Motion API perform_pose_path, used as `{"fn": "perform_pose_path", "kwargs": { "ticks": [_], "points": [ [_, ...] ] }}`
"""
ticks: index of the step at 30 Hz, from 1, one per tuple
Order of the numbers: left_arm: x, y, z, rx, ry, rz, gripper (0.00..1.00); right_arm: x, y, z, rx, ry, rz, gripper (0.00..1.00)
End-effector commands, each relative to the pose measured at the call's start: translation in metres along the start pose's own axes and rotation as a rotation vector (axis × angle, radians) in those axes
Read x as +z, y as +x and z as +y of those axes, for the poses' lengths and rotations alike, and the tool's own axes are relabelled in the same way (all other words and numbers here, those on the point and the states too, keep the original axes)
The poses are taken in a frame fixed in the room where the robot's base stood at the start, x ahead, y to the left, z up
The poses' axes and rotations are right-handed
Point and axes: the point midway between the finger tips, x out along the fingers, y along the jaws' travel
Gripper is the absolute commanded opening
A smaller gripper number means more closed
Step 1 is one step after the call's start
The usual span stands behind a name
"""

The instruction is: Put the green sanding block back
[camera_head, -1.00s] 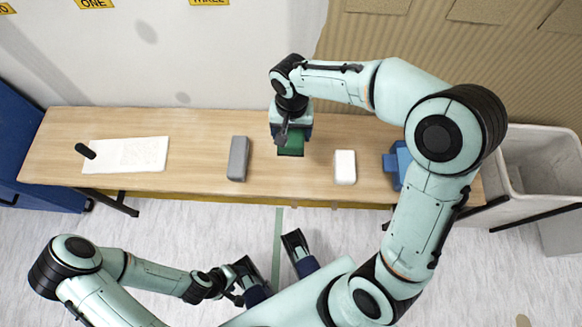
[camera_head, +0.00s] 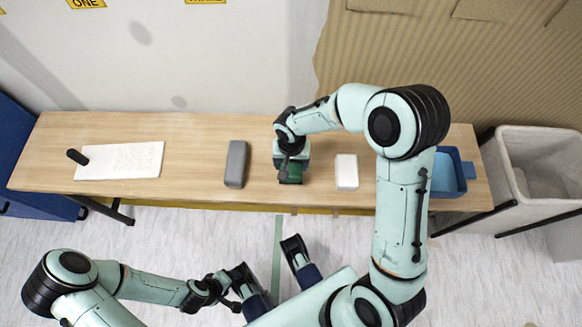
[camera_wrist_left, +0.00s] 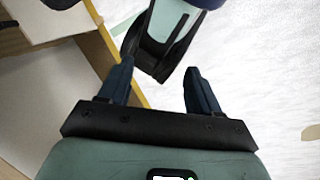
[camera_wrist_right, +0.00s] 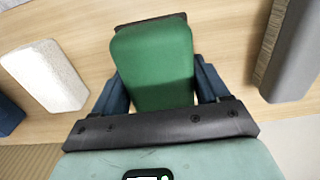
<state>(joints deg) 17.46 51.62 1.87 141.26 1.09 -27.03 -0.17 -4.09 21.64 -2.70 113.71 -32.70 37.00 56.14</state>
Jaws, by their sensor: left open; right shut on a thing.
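The green sanding block (camera_head: 291,180) is at the middle of the wooden table, under my right gripper (camera_head: 290,172). In the right wrist view the green block (camera_wrist_right: 153,62) sits between the two blue fingers of my right gripper (camera_wrist_right: 160,88), which is shut on it. A dark brown edge shows at the block's far end. I cannot tell whether the block touches the table. My left gripper (camera_wrist_left: 160,85) is open and empty, in front of the table and over the floor.
A grey block (camera_head: 235,164) lies left of the green one and a white block (camera_head: 347,171) right of it. A blue tray (camera_head: 462,172) is at the table's right end, partly behind my arm. A white sheet (camera_head: 120,160) lies at the left. A bin (camera_head: 540,165) stands right of the table.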

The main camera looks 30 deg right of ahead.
Motion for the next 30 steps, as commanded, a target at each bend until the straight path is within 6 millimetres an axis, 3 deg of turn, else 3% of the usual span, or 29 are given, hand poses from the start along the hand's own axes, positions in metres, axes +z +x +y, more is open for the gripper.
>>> {"fn": "perform_pose_path", "kwargs": {
  "ticks": [9, 25, 26, 27, 28, 30],
  "points": [
    [-0.014, 0.009, -0.004, -0.002, -0.004, 0.039, 0.63, 0.001, 0.038, 0.0, 0.001, 0.0, -0.002, 0.43],
    [-0.022, 0.014, -0.006, -0.003, -0.005, 0.06, 0.63, 0.0, 0.043, 0.0, 0.0, -0.001, -0.001, 0.43],
    [-0.022, 0.013, -0.005, -0.003, -0.006, 0.061, 0.63, 0.0, 0.042, 0.0, 0.0, -0.001, -0.001, 0.81],
    [-0.022, 0.013, -0.005, -0.003, -0.006, 0.06, 0.63, 0.0, 0.042, 0.0, 0.0, -0.001, -0.001, 0.94],
    [-0.022, 0.013, -0.005, -0.003, -0.006, 0.06, 0.63, 0.0, 0.042, 0.0, 0.0, 0.0, -0.001, 1.0],
    [-0.022, 0.013, -0.005, -0.003, -0.005, 0.06, 0.63, 0.0, 0.042, 0.0, 0.0, 0.0, -0.001, 1.0]
  ]
}}
